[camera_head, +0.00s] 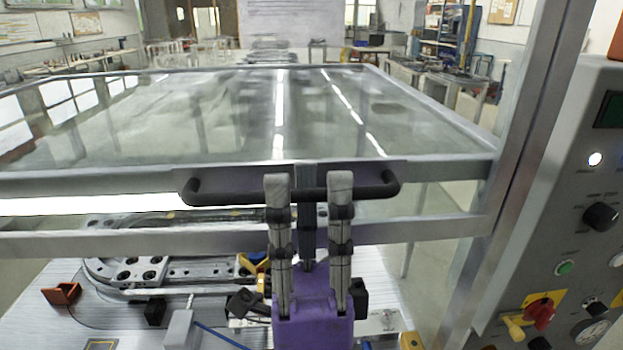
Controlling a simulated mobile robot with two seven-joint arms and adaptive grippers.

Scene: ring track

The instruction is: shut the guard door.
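The guard door (250,120) is a clear pane in a metal frame, reaching away from me. Its black bar handle (230,190) runs level along its near edge. That edge lies above a metal rail (430,229), with a gap between them. My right gripper (309,182), with a purple body, comes up from below. Its two fingers stand apart, and their tips overlap the handle in the picture. I cannot tell whether they touch it. Nothing shows gripped between the fingers. My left gripper is not in view.
A metal post (520,150) and a grey control panel (590,240) with knobs and a red switch stand close on the right. Below the rail, a curved track (130,270) and small parts, including an orange block (62,293), lie on the table.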

